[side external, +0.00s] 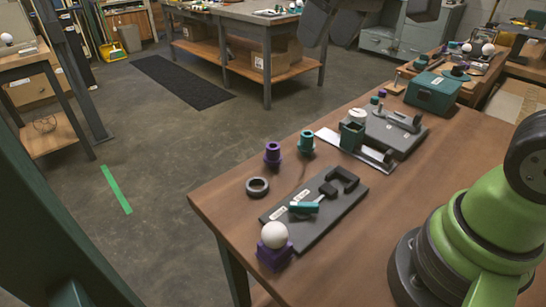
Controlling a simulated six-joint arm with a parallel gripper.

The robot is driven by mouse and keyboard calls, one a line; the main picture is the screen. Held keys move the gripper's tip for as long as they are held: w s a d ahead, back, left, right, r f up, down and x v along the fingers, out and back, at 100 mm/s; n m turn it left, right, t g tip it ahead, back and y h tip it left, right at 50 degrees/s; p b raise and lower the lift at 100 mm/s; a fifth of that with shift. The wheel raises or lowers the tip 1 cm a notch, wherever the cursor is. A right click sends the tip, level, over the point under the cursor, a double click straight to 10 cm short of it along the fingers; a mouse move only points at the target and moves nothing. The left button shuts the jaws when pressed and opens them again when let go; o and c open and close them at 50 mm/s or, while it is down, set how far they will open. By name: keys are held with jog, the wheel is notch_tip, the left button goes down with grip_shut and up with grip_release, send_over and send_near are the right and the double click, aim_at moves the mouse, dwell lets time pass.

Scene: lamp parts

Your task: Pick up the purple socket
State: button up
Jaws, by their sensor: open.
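The purple socket (272,156) stands upright on the wooden table near its left edge. A similar teal socket (306,144) stands just right of and behind it. A white ball (273,235) sits on another purple piece (274,256) at the near left corner. My gripper (333,30) shows at the top edge as two dark fingers, apart and empty. It is high above and clear of the purple socket. The upper part of the gripper is cut off by the frame.
A dark ring (257,187) lies in front of the purple socket. A grey plate (330,212) holds a dark bracket and a teal part. A second grey fixture (400,138) and a green box (432,92) stand farther back. The table's right-hand middle is clear.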

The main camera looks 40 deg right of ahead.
jog(key=w+d+f+n+g, duration=0.1)
jog(key=w+f+n+g, duration=0.15)
jog(key=w+f, duration=0.75)
jog(key=n+g+h, duration=0.1)
jog(key=n+g, duration=0.1)
send_over(272, 146)
jog(key=shift+t, duration=0.25)
jog(key=f, duration=1.2)
jog(key=shift+s+a, duration=0.2)
jog(key=shift+a, duration=0.15)
notch_tip(272, 146, down, 6)
jog(key=shift+s+d+r, duration=0.1)
jog(key=shift+s, duration=0.05)
jog(key=c, duration=1)
